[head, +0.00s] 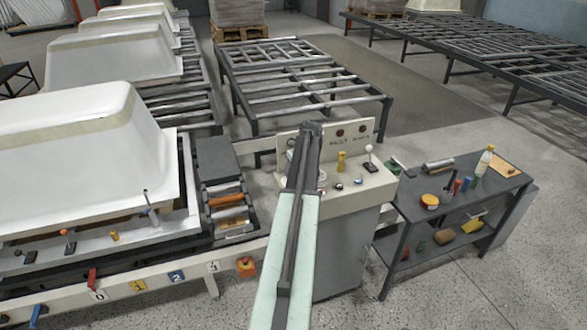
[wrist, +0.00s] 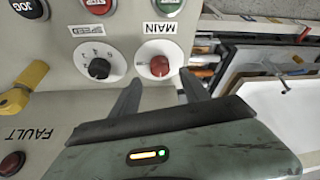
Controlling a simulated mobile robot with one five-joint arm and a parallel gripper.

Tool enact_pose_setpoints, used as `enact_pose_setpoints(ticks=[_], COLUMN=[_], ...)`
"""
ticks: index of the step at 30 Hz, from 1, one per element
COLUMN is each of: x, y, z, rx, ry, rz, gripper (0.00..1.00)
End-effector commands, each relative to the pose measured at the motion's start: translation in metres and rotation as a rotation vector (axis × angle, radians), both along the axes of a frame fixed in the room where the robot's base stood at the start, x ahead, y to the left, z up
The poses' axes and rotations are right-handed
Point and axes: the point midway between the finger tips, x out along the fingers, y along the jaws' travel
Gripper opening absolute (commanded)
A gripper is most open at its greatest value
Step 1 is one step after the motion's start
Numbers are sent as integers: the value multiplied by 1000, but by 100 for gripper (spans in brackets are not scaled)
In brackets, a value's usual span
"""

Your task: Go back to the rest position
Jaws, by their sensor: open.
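My gripper (wrist: 160,90) is open in the wrist view, its two dark fingers apart with nothing seen between the tips. It faces the control panel (wrist: 90,110). A red knob (wrist: 158,66) labelled MAIN lies just beyond the fingertips. I cannot tell whether the fingers touch it. A black knob (wrist: 100,68) is to its left. In the head view my arm reaches over the control console (head: 352,200) and hides part of it; the gripper is not clearly visible there.
White tub shells (head: 90,155) stand on a conveyor at left. A dark cart (head: 455,205) with bottles and tools stands right of the console. A roller table (head: 300,85) is behind. Speckled floor (head: 430,290) is clear at lower right.

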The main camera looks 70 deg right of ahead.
Motion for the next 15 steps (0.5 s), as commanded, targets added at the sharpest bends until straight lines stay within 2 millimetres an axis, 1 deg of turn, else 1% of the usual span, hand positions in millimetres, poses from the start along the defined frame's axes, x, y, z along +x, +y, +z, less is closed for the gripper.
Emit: enact_pose_setpoints(ticks=[1,4,15], x=[-4,-8,-10], y=[3,6,7], z=[19,30,28], rx=[0,0,1], ry=[0,0,1], rz=[-1,-1,0], gripper=[54,54,54])
